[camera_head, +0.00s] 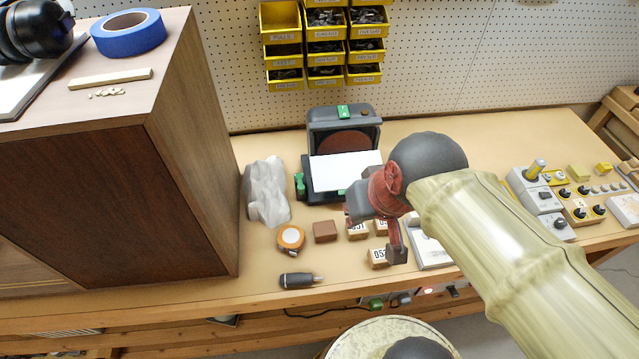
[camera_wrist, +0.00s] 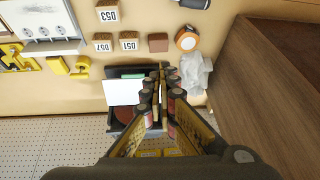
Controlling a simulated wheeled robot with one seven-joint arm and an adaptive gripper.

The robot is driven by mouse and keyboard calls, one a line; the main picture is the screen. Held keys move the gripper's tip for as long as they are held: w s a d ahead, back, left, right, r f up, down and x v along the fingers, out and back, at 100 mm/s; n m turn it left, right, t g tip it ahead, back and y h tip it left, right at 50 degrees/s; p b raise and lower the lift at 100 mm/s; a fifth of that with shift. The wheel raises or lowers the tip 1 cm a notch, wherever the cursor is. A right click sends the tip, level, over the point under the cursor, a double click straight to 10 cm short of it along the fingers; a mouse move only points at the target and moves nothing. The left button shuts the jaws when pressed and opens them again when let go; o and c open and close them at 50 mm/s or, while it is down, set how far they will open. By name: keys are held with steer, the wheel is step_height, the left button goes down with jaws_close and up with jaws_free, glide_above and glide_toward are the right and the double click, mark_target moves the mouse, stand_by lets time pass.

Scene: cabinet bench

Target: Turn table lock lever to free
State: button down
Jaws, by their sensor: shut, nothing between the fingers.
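A dark bench machine (camera_head: 372,117) with a red-brown disc stands at the back of the bench. A white sheet (camera_head: 338,171) covers part of its black table. A small green lever-like part (camera_head: 300,186) is at the table's left side; its setting is too small to read. The machine (camera_wrist: 124,115) and white sheet (camera_wrist: 118,92) also show in the wrist view, where my fingers hide the lever's side. My gripper (camera_head: 397,254) is shut and empty, in front of the machine and right of the lever. Its fingers (camera_wrist: 161,72) meet in the wrist view.
Numbered wooden blocks (camera_head: 378,258), a brown block (camera_head: 325,231), a tape measure (camera_head: 291,239) and a dark-handled tool (camera_head: 298,280) lie in front. A grey lump (camera_head: 266,192) and a tall wooden cabinet (camera_head: 190,160) stand left. Control boxes (camera_head: 540,200) stand right.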

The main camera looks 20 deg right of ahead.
steer(key=w+d+f+m+g+y+p, duration=0.1)
steer(key=w+d+f+m+y+p, duration=0.2)
steer(key=w+m, duration=0.6)
steer(key=w+d+f+m+g+y+p, duration=0.1)
steer(key=w+d+f+m+y+p, duration=0.3)
steer(key=w+m, duration=0.5)
steer(key=d+f+m+p, duration=0.2)
steer(key=d+p, duration=0.1)
steer(key=shift+m, duration=0.4)
steer(key=shift+w+f, duration=0.1)
steer(key=b, duration=0.3)
glide_toward(300, 182)
steer(key=shift+s+a+f, duration=1.15)
steer(key=shift+s+f, duration=0.4)
steer(key=shift+f, duration=0.75)
